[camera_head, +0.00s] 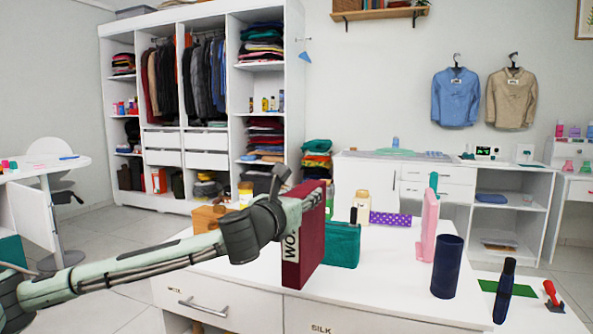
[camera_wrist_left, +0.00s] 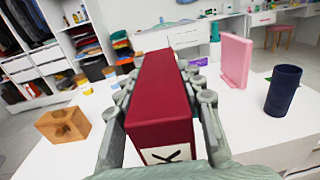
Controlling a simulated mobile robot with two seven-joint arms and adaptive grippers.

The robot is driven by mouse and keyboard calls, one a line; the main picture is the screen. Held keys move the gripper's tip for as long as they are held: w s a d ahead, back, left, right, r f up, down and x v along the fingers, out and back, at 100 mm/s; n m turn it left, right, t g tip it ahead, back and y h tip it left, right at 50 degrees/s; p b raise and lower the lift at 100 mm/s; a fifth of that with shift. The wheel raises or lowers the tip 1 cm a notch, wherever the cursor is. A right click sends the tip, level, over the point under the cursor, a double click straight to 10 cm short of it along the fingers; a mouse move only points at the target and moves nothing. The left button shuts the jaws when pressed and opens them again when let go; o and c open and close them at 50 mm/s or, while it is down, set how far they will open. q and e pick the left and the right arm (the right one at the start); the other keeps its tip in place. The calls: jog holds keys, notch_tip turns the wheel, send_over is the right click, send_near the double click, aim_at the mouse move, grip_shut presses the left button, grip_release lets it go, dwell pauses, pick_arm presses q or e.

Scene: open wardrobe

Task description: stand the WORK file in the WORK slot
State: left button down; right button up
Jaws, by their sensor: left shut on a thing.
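The WORK file (camera_head: 306,246) is a dark red, upright box file with a white spine label reading "WO", the rest covered. My left gripper (camera_head: 291,196) is shut on it from the left, its fingers around the upper part. The file is over the near white table; I cannot tell whether its base touches the top. In the left wrist view the file (camera_wrist_left: 160,85) sits between the two fingers of my left gripper (camera_wrist_left: 160,100), label end nearest the camera. I cannot make out a slot marked WORK in either view. My right gripper is not in view.
A teal bag (camera_head: 343,246) stands just right of the file. A pink upright panel (camera_head: 429,228) and a dark blue cylinder (camera_head: 447,266) stand farther right. A wooden block with holes (camera_wrist_left: 63,125) is left of the file. The table's middle front is clear.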

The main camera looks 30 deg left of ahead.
pick_arm(q)
jog(key=s+d+f+h, duration=0.1)
jog(key=s+d+f, duration=0.4)
jog(key=f, duration=0.3)
jog(key=s+d+f+m+h, duration=0.1)
jog(key=s+d+f, duration=0.4)
jog(key=d+f, duration=0.3)
jog(key=s+d+f+m+h, duration=0.1)
jog(key=s+d+f, duration=0.4)
jog(key=d+f, duration=0.2)
jog(key=shift+s+f+h, duration=0.2)
jog(key=shift+f+h, duration=0.1)
jog(key=shift+f, duration=0.7)
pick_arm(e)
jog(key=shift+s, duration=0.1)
pick_arm(q)
jog(key=shift+a, duration=0.15)
